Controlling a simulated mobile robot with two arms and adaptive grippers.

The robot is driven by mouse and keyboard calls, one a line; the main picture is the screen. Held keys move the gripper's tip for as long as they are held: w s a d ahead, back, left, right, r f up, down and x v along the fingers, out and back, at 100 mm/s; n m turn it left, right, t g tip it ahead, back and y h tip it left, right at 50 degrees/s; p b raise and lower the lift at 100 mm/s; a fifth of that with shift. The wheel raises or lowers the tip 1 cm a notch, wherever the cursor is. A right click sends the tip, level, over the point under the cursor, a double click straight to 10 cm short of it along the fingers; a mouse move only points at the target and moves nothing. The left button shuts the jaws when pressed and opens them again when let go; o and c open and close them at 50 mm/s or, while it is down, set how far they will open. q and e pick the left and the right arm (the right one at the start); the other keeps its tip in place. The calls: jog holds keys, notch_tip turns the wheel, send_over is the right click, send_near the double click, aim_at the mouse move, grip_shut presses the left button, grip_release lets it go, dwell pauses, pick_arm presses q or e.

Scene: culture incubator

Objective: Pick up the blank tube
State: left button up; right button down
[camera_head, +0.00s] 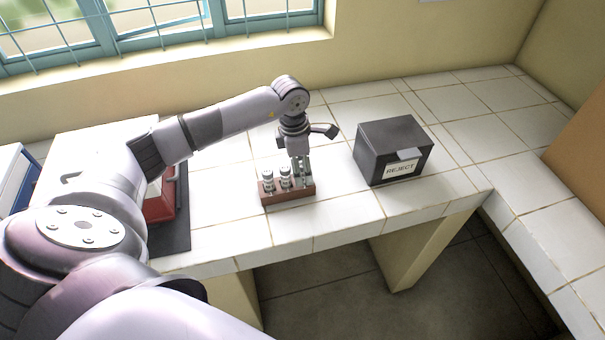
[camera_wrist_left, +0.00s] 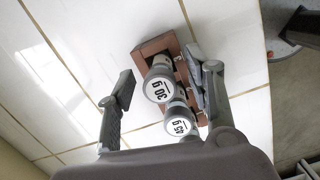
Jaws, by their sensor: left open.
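A brown rack (camera_head: 288,196) stands on the tiled counter with small capped tubes upright in it. Two tubes, a left one (camera_head: 267,180) and a middle one (camera_head: 285,178), show clearly in the head view. The rack also shows in the left wrist view (camera_wrist_left: 152,46). There, one cap reads "30 g" (camera_wrist_left: 159,88) and another reads "85 g" or "45 g" (camera_wrist_left: 181,126). I cannot tell a blank tube apart. My left gripper (camera_head: 301,167) is over the rack's right end, open, its fingers (camera_wrist_left: 158,98) on either side of the "30 g" tube. My right gripper is out of view.
A black box labelled "REJECT" (camera_head: 394,151) stands on the counter right of the rack. A red object (camera_head: 160,204) on a dark mat (camera_head: 180,234) is to the left. The counter's front edge is close before the rack. The counter at the right back is clear.

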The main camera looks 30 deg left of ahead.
pick_arm(q)
jog(key=shift+c, duration=0.3)
jog(key=c, duration=1)
jog(key=shift+r, duration=0.1)
